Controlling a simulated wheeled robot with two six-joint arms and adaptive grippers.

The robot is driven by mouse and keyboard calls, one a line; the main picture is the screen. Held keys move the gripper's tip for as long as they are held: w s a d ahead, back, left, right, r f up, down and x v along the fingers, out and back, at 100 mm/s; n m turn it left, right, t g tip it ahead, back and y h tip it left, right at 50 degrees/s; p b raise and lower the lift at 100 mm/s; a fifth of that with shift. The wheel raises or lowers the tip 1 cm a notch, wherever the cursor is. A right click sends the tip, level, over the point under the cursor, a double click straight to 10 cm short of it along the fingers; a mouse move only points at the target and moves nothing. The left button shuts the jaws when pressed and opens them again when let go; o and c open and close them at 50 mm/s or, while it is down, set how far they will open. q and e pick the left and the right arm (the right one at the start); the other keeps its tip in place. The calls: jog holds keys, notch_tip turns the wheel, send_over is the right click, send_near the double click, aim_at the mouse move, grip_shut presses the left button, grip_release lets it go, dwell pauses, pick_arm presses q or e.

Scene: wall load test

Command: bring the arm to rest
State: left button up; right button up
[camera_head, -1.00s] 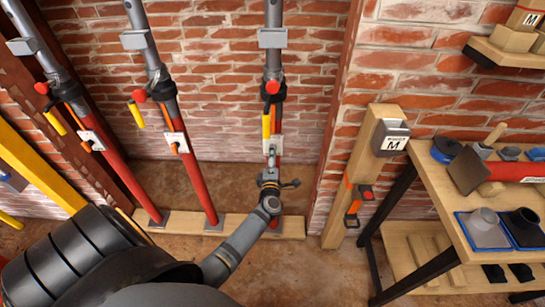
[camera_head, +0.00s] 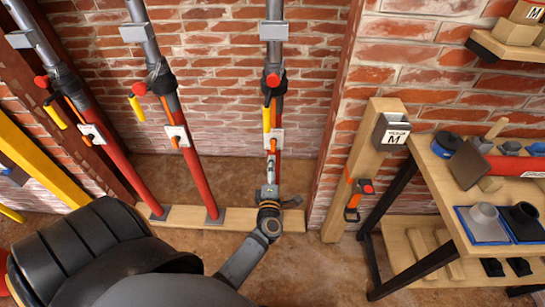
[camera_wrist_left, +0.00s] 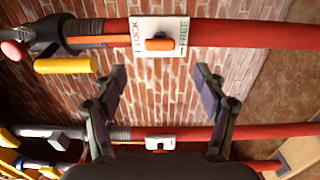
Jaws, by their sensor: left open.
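My left arm (camera_head: 236,264) reaches in from the lower left in the head view. Its gripper (camera_head: 271,180) points up at the foot of the rightmost red and grey prop (camera_head: 275,110). In the left wrist view the gripper (camera_wrist_left: 161,85) is open, its two dark fingers wide apart and nothing between them. The prop crosses that view above the fingertips, with its white LOCK/FREE plate (camera_wrist_left: 180,24) and orange knob. The fingertips look apart from it. My right gripper is in neither view.
Two more props (camera_head: 195,165) stand to the left on a wooden sill (camera_head: 185,217). A wooden post (camera_head: 350,190) carries a grey box marked M. A workbench (camera_head: 470,225) with tools and blue trays stands at the right. The floor between arm and bench is clear.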

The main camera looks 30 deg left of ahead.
pick_arm(q)
jog(key=v, duration=0.3)
dwell(0.5)
jog(key=s+d+f+m+g+h+p, duration=0.1)
jog(key=s+d+f+m+h, duration=0.15)
jog(key=f+m, duration=0.45)
jog(key=s+d+f+m+g+h+p, duration=0.1)
jog(key=d+f+m+h, duration=0.25)
jog(key=f, duration=0.55)
jog(key=s+f+m+g+h, duration=0.35)
jog(key=s+f+m, duration=0.45)
jog(key=f, duration=0.4)
jog(key=s+a+f+m+g+p, duration=0.1)
jog(key=s+a+f+m+g, duration=0.1)
jog(key=s, duration=1.1)
jog(key=s+a+f+m+g+p, duration=0.1)
jog(key=s+f+m+g, duration=0.3)
jog(key=s+f, duration=0.5)
jog(key=s+a+g, duration=0.1)
jog(key=s+g, duration=0.1)
jog(key=s, duration=0.2)
jog(key=shift+s+f+y, duration=0.3)
jog(key=shift+s+y, duration=0.05)
jog(key=shift+m+g, duration=0.25)
